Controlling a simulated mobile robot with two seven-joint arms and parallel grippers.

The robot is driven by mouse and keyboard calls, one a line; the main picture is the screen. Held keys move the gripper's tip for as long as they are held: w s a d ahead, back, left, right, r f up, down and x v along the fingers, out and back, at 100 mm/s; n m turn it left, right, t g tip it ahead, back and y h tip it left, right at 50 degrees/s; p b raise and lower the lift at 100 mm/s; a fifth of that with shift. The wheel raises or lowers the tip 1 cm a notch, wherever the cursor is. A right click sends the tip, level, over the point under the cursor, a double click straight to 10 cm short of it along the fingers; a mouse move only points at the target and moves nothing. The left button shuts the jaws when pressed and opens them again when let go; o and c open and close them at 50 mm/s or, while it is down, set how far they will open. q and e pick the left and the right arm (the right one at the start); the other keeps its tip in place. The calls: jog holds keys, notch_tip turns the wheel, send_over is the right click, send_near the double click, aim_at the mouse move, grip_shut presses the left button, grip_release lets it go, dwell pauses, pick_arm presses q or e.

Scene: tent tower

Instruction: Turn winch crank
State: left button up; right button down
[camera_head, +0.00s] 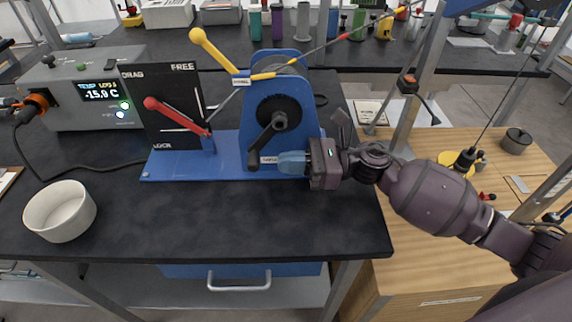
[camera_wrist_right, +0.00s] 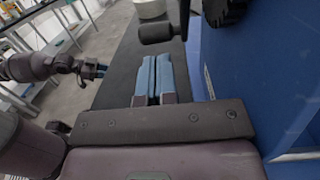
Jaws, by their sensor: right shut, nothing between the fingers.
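The winch (camera_head: 308,125) is a blue frame on a blue base plate, with a toothed black wheel. Its black crank (camera_head: 269,136) points down and left from the hub, ending in a dark grip. The grip (camera_wrist_right: 157,33) also shows in the right wrist view, just beyond the fingertips. My right gripper (camera_head: 281,163) is shut and empty, its blue fingers just below and right of the grip, in front of the frame's lower part. Its fingers (camera_wrist_right: 158,62) lie together in the wrist view, apart from the grip. My left gripper (camera_wrist_right: 97,71) shows small there; its jaw state is unclear.
A black panel (camera_head: 170,84) with a red lever (camera_head: 165,108) stands left of the winch. A yellow-knobbed lever (camera_head: 212,49) rises above it. A grey meter box (camera_head: 66,92) and white bowl (camera_head: 60,211) stand farther left. The front bench top (camera_head: 230,220) is clear.

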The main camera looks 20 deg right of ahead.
jog(key=v, duration=0.6)
jog(key=f+b+v, duration=0.1)
jog(key=v, duration=0.2)
jog(key=shift+d+f, duration=0.1)
jog(key=shift+d, duration=0.2)
jog(key=shift+s+d, duration=0.2)
jog(key=shift+d, duration=0.25)
jog(key=shift+d, duration=0.1)
